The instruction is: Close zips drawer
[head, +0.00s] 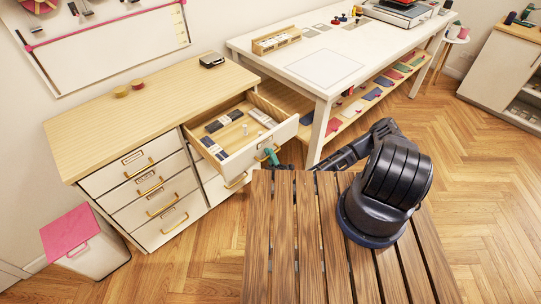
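The top right drawer (278,140) of the wooden-topped cabinet is pulled well out. Its front is white with a yellow handle. I take it to be the zips drawer, but its label is too small to read. Inside lie dark, grey and white packs, perhaps zips (224,121). My arm reaches left from its base, and my gripper, seen as a small teal part (272,158), is close to the front and handle of the open drawer. I cannot tell whether it touches the handle. Its fingers are too small to show whether they are open or shut.
The cabinet (125,113) has several other drawers, and the left ones are shut. A white table (290,52) with a lower shelf stands close on the right of the open drawer. A white bin with a pink lid (69,229) stands at the left. Wooden floor (195,260) is clear in front.

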